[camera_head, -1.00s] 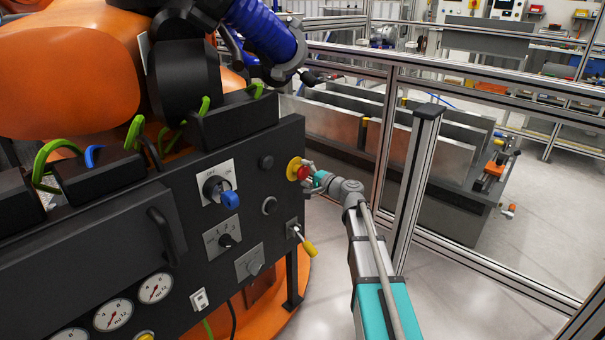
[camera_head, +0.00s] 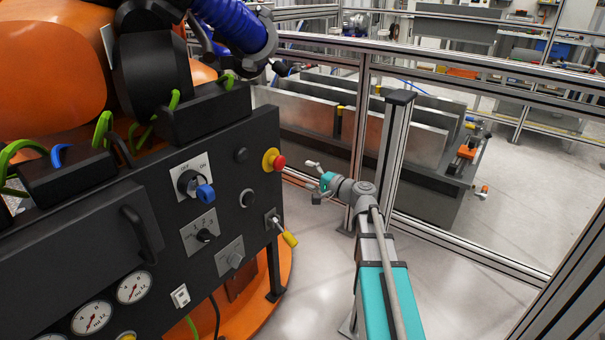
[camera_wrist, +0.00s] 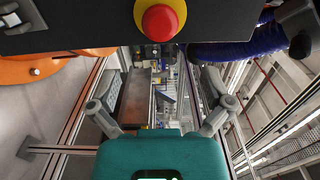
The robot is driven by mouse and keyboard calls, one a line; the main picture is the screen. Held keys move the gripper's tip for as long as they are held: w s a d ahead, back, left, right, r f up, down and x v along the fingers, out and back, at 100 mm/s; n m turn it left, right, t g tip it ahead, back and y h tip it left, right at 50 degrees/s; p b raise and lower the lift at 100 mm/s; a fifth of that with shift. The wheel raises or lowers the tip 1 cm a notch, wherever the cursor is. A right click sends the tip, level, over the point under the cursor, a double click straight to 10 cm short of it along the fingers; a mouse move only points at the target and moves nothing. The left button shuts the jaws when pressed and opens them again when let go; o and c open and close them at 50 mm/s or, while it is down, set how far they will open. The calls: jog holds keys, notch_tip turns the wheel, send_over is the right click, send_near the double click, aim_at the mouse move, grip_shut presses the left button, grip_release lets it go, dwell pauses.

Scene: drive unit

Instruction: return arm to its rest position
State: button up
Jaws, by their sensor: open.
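My gripper (camera_head: 316,181) is open and empty to the right of the dark control panel in the head view. Its fingertips are apart from the red emergency-stop button (camera_head: 279,162) on its yellow base, with a clear gap between. In the wrist view the two fingers of my gripper (camera_wrist: 160,98) are spread wide with nothing between them. The same red button (camera_wrist: 160,22) shows at the top of that view, on the panel's underside edge as seen there.
A metal fence post (camera_head: 394,150) stands close behind and right of my gripper. Pale open floor lies at the lower right.

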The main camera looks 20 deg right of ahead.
dwell(0.4)
jog(key=s+a+f+n+g+h, duration=0.2)
jog(key=s+a+f+n+g, duration=0.2)
jog(key=s+a+f+g, duration=0.25)
jog(key=s+a+f+n+g+h, duration=0.3)
jog(key=s+a+f+n+g, duration=0.15)
jog(key=s+f, duration=0.4)
jog(key=s+d+f+n+g+h, duration=0.2)
jog(key=s+d+f+g+h, duration=0.15)
jog(key=s+h, duration=0.35)
notch_tip(320, 180, up, 30)
jog(key=s+y+p, duration=0.1)
jog(key=p, duration=2.9)
jog(key=shift+d, duration=0.15)
jog(key=shift+s, duration=0.1)
dwell(0.9)
